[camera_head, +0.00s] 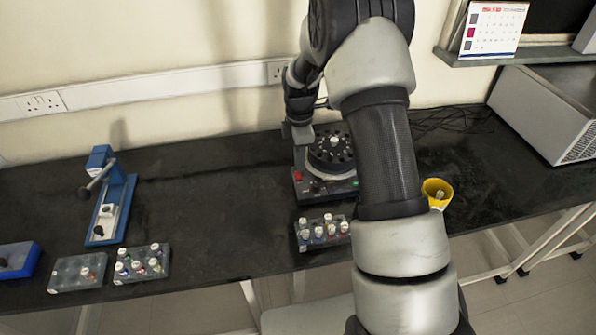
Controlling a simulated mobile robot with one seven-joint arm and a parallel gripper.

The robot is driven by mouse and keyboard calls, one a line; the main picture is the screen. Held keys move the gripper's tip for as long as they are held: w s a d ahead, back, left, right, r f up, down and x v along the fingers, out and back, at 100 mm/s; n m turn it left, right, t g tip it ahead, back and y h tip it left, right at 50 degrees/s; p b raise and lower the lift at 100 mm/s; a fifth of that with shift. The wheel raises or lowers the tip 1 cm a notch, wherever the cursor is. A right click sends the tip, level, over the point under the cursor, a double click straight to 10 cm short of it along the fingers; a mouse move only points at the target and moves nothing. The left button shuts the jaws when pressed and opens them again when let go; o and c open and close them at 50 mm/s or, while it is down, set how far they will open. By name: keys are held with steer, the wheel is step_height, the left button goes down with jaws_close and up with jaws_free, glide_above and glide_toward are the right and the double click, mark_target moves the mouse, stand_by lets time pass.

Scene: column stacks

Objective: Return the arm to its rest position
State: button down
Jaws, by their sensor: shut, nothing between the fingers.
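My arm rises from the bottom right, bends at the top of the picture and comes down toward the back of the bench. My gripper (299,137) is shut and empty. It appears at the back left edge of a dark round device with a ring of slots (312,185), in front of the wall. I cannot tell whether it touches the device. My forearm hides part of the device's right side and the bench behind it.
Racks of capped vials stand at the front centre (304,243) and front left (129,275). A sparser rack (62,284), a blue box (17,262) and a blue press (125,191) are left. A yellow cup (437,193) and grey box (540,108) are right. The bench (215,195) is clear left of centre.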

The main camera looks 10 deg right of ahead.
steer(key=shift+r, duration=0.45)
steer(key=s+r+m+t+p, duration=0.15)
steer(key=s+r+m, duration=0.3)
steer(key=r, duration=0.65)
steer(key=s+r+m+t+p, duration=0.1)
steer(key=s+r+m+p, duration=0.3)
steer(key=r, duration=0.7)
steer(key=s+r+m+t, duration=0.1)
steer(key=s+r+m, duration=0.3)
steer(key=s, duration=0.6)
steer(key=s+r+m+t, duration=0.2)
steer(key=s+r+m, duration=0.3)
steer(key=s, duration=0.6)
step_height(320, 180, up, 2)
steer(key=shift+s+r+p, duration=0.2)
steer(key=shift+r+p, duration=0.05)
steer(key=shift+p, duration=0.15)
steer(key=shift+m, duration=0.25)
